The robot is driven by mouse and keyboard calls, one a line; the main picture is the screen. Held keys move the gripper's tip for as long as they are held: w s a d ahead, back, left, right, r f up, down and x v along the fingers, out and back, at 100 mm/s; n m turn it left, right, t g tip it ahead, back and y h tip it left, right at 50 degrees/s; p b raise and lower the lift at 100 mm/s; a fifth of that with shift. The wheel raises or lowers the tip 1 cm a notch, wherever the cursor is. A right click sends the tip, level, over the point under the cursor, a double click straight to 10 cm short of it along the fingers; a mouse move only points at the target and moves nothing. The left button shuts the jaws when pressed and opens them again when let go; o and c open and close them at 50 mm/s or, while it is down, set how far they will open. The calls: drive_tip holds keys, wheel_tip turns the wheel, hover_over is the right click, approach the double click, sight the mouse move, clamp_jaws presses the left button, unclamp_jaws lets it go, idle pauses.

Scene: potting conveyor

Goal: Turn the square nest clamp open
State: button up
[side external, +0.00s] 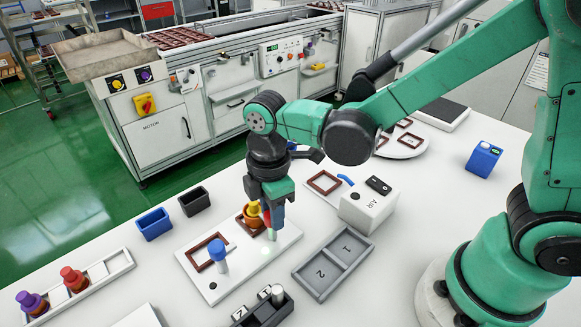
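A white fixture plate (254,262) on the table carries a brown square frame (197,264), likely the square nest. A blue-capped post (219,250) stands upright at the frame's right side; it may be its clamp, but I cannot tell how it is turned. Behind and right on the plate is a round orange-brown piece (245,221) with a yellow top (253,209). My gripper (270,226) points down beside this round piece, right of and behind the blue-capped post and apart from it. Its fingers overlap closely in this view, so their opening is unclear.
A grey two-compartment tray (322,293) and a white AIR box (362,217) stand right of the plate. Blue (154,224) and black (194,201) bins stand behind it. A white rack (96,278) with purple and red knobbed pieces lies left. A dark holder (262,312) sits in front.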

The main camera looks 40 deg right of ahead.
clamp_jaws()
drive_tip(key=m, duration=0.9)
drive_tip(key=shift+s, duration=0.1)
drive_tip(key=m, duration=0.4)
drive_tip(key=shift+a+m, duration=0.1)
drive_tip(key=shift+m, duration=2.4)
